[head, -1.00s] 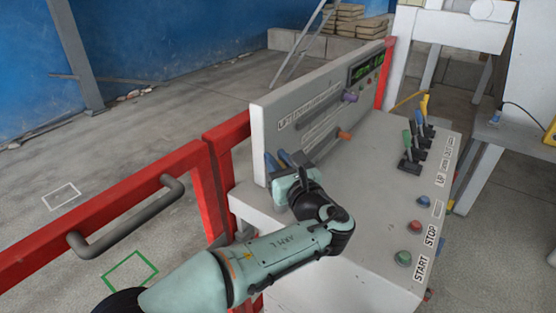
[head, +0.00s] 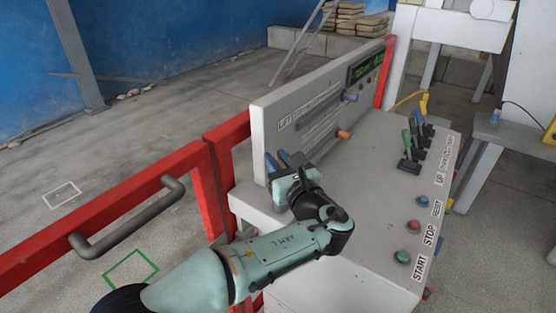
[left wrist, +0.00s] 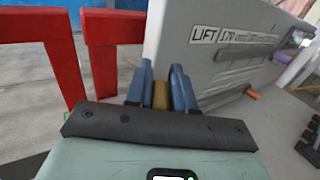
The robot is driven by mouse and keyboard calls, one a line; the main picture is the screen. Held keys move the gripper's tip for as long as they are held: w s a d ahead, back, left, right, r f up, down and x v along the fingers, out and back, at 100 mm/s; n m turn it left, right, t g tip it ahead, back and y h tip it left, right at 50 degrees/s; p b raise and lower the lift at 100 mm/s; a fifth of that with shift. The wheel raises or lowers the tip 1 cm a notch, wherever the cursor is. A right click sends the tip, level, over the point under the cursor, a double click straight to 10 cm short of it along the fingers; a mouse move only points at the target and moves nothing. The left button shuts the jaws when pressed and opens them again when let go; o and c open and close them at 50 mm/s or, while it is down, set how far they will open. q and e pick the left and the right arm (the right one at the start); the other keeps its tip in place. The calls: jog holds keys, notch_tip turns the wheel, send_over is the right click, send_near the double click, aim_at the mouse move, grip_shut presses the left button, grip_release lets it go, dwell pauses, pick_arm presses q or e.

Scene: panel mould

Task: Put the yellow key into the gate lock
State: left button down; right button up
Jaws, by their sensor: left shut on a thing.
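My left gripper (head: 279,160) is at the near left end of the grey console, beside the upright panel. In the left wrist view its blue fingers (left wrist: 163,88) are shut on a dull yellow-brown piece, the yellow key (left wrist: 160,96). Only a short part of the key shows between the fingers; its far end is hidden. The red gate (head: 90,218) with its grey handle (head: 125,222) stands left of the gripper. I cannot make out the gate lock. My right gripper is out of view.
The upright panel (head: 300,100) carries a purple knob (head: 349,97) and an orange knob (head: 344,134). Several coloured levers (head: 412,150) and push buttons (head: 403,258) stand on the console top.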

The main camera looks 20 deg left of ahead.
pick_arm(q)
jog(key=shift+f+b, duration=1.15)
jog(key=shift+f, duration=0.9)
jog(key=c, duration=0.9)
grip_release()
jog(key=shift+s+d, duration=0.1)
jog(key=v, duration=1.3)
jog(key=shift+s, duration=0.1)
